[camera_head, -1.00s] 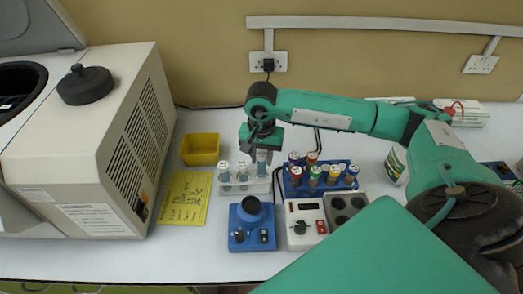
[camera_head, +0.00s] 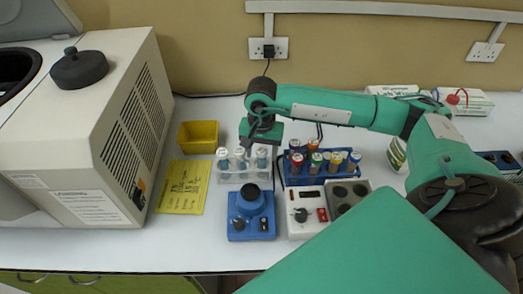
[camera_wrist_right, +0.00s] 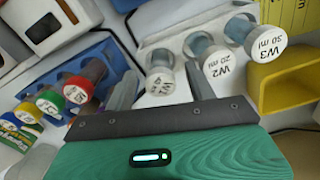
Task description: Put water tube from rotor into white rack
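Three white-capped clear water tubes stand upright in the white rack (camera_head: 228,178) in the head view. The right one (camera_head: 262,158) is directly below my right gripper (camera_head: 261,146). In the right wrist view this tube (camera_wrist_right: 160,82) lies between the two parted fingers, with gaps on both sides; its label is hard to read. The other two tubes are marked W2 20 ml (camera_wrist_right: 217,62) and W3 50 ml (camera_wrist_right: 265,38). The centrifuge (camera_head: 95,130) stands at the left; its opening (camera_head: 15,72) is cut by the picture edge and the rotor is hidden. My left gripper is not in view.
A blue rack (camera_head: 325,178) with several coloured-cap tubes stands right of the white rack. A blue mixer (camera_head: 250,215) and a white heater unit (camera_head: 307,210) stand in front. A yellow box (camera_head: 198,137) and yellow note (camera_head: 182,187) lie left. The table front left is clear.

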